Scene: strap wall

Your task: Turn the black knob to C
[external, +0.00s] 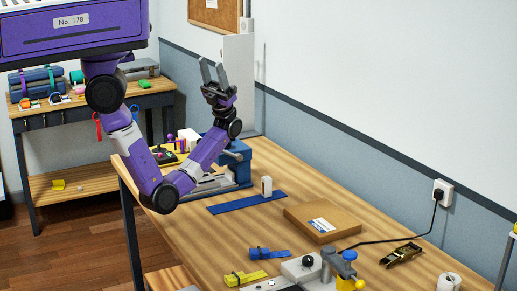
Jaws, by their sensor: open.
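A small black knob (308,261) sits on a pale device (296,270) at the front edge of the workbench, low in the external view. The knob is too small to tell where it points, and no letter C can be read. My gripper (213,72) is raised above the far part of the bench, fingers pointing up and apart, with nothing between them. It is far from the knob, up and to the left of it in the picture.
The workbench (358,213) holds a flat cardboard box (322,218), a blue strip (232,206), a blue vise-like tool (238,158), rolled blue (268,253) and yellow (245,277) straps, and a metal buckle (401,254). A black cord runs to a wall socket (443,193).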

